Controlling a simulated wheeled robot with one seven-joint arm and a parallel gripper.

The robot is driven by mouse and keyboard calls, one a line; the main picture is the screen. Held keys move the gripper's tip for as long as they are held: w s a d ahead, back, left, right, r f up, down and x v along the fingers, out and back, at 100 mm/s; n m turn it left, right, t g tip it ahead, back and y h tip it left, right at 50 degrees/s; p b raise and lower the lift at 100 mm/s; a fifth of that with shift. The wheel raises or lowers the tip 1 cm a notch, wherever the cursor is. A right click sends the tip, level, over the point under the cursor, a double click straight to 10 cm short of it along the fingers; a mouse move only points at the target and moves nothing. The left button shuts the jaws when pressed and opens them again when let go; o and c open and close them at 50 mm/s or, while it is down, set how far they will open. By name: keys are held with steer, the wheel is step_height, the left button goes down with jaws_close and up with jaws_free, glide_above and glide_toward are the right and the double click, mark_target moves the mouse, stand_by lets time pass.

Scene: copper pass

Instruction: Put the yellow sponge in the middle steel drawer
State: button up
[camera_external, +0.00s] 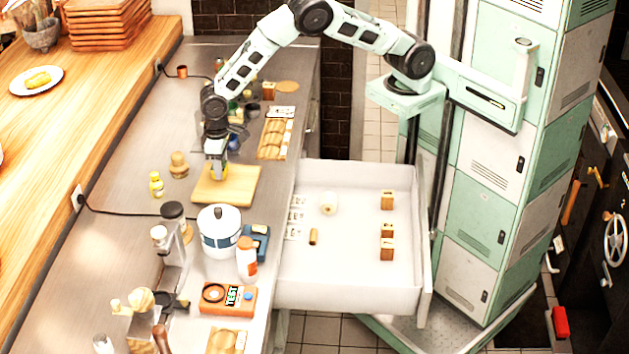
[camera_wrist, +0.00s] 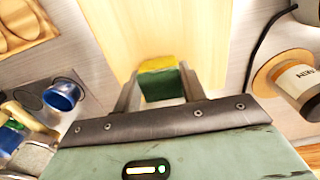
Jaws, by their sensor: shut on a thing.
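My gripper (camera_external: 217,172) is shut on the yellow sponge (camera_external: 219,168), over a wooden board (camera_external: 240,190) on the steel counter. In the wrist view the sponge (camera_wrist: 160,80) shows a yellow face and a green face between the two fingers (camera_wrist: 158,92). I cannot tell whether the sponge still touches the board. An open drawer (camera_external: 345,285) juts out to the right of the counter.
A lidded pot (camera_external: 219,232), a white bottle with an orange cap (camera_external: 247,260) and an orange tester (camera_external: 228,298) stand on the counter near the drawer. A tray of rounded pieces (camera_external: 275,138) lies beyond the board. The drawer's front middle is bare.

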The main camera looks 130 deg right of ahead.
steer(key=shift+n, duration=0.5)
steer(key=s+a+p, duration=0.1)
steer(key=s+a, duration=0.1)
steer(key=s, duration=0.2)
steer(key=s+a+p, duration=0.1)
steer(key=s+a, duration=0.1)
steer(key=s, duration=0.3)
steer(key=s+a+p, duration=0.1)
steer(key=s+a, duration=0.2)
steer(key=s, duration=0.2)
steer(key=shift+s+a+r, duration=0.1)
steer(key=shift+s+r, duration=0.05)
steer(key=shift+s, duration=0.1)
steer(key=s+a+f+n+b, duration=0.2)
steer(key=s+a+f+n, duration=0.25)
steer(key=s+a, duration=0.2)
steer(key=m+p, duration=0.4)
steer(key=m, duration=0.1)
glide_above(378, 222)
step_height(378, 222, down, 8)
step_height(378, 222, down, 10)
steer(key=b, duration=0.8)
steer(key=shift+f+b, duration=0.1)
steer(key=shift+b, duration=0.25)
steer(key=o, duration=0.9)
steer(key=shift+o, duration=0.2)
